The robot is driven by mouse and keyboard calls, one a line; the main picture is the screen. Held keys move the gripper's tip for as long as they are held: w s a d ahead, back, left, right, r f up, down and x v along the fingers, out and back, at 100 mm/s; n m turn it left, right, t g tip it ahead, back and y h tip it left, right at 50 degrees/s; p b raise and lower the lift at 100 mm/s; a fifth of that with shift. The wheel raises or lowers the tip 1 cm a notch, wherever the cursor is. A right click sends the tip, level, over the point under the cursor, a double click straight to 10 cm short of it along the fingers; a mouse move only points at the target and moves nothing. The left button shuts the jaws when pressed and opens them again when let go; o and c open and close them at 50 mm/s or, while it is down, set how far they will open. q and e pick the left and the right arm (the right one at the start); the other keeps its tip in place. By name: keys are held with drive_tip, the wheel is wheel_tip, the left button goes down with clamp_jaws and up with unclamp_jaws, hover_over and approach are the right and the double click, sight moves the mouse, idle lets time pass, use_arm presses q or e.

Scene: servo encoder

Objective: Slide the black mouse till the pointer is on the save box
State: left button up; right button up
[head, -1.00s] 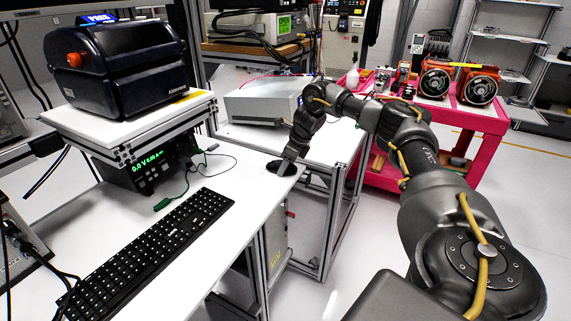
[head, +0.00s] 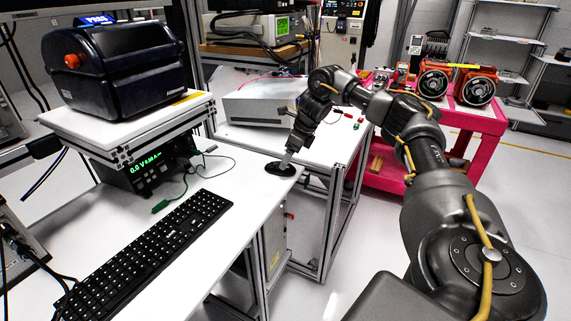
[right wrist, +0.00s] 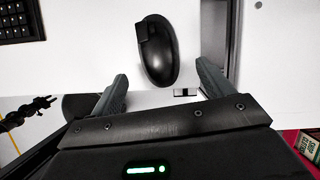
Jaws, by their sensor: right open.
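The black mouse (head: 280,169) lies on the white table near its right edge. In the right wrist view the mouse (right wrist: 158,50) is just beyond and between the two fingertips. My right gripper (head: 290,158) is at the mouse from above; in its own wrist view the gripper (right wrist: 160,85) has its fingers spread apart, with white table showing between them. From the head view I cannot tell whether a finger touches the mouse. No screen pointer or save box is visible. My left gripper is not in view.
A black keyboard (head: 150,255) lies on the table to the left of the mouse. A green cable (head: 163,204) lies behind it. A black printer-like machine (head: 118,70) stands on a raised shelf. The table's right edge is close to the mouse.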

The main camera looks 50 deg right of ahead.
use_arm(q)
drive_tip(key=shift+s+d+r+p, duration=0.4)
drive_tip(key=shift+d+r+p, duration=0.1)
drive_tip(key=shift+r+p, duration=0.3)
use_arm(e)
drive_tip(key=v, duration=0.6)
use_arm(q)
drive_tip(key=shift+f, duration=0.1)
